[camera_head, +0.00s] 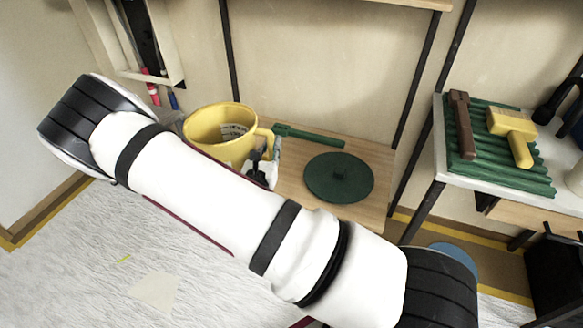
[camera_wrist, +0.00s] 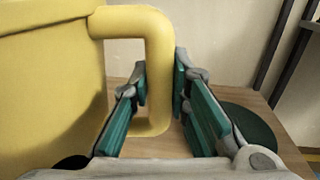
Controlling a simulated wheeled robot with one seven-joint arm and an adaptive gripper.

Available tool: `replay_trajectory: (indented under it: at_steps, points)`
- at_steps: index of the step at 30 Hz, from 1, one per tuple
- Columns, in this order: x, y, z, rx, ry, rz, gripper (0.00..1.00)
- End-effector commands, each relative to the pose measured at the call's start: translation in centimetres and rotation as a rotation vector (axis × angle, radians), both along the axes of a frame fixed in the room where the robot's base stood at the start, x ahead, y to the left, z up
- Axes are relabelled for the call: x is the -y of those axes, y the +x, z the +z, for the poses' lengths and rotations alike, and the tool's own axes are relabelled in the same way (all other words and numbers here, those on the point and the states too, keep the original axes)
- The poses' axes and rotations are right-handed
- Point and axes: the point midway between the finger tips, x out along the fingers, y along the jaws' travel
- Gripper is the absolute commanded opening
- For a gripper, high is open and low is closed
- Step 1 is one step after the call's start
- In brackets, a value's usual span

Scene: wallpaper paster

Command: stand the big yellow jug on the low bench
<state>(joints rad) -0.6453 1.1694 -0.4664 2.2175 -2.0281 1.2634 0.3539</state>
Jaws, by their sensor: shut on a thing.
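The big yellow jug (camera_head: 208,122) shows in the head view left of the middle, upright with its open top up and its handle to the right. It fills the left of the wrist view (camera_wrist: 45,95). My gripper (camera_wrist: 161,90) is shut on the jug's handle, with a green-padded finger on each side of it. In the head view my gripper (camera_head: 258,163) is partly hidden behind my arm. The low bench (camera_head: 290,185) has a light wooden top, at and to the right of the jug. The jug's base is hidden, so I cannot tell whether it touches the bench.
A dark green disc (camera_head: 339,177) and a green long-handled tool (camera_head: 310,136) lie on the bench. A higher table (camera_head: 437,150) at right holds a green ribbed mat with tools. Dark posts (camera_head: 412,85) rise behind the bench. Markers (camera_head: 153,93) hang at the left wall.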

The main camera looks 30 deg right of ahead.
Motion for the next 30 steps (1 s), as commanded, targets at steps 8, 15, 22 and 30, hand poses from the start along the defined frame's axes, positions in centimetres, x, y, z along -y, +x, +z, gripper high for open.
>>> replay_trajectory:
  at_steps: [8,15,22,30]
  points:
    - [3.4,2.0,-7.4,0.006,0.005,-0.084,0.0]
    - [5.4,2.6,-11.2,0.008,0.009,-0.133,0.0]
    - [6.6,3.0,-12.4,0.009,0.011,-0.15,0.0]
    - [11.5,5.0,-13.0,0.008,0.01,-0.153,0.0]
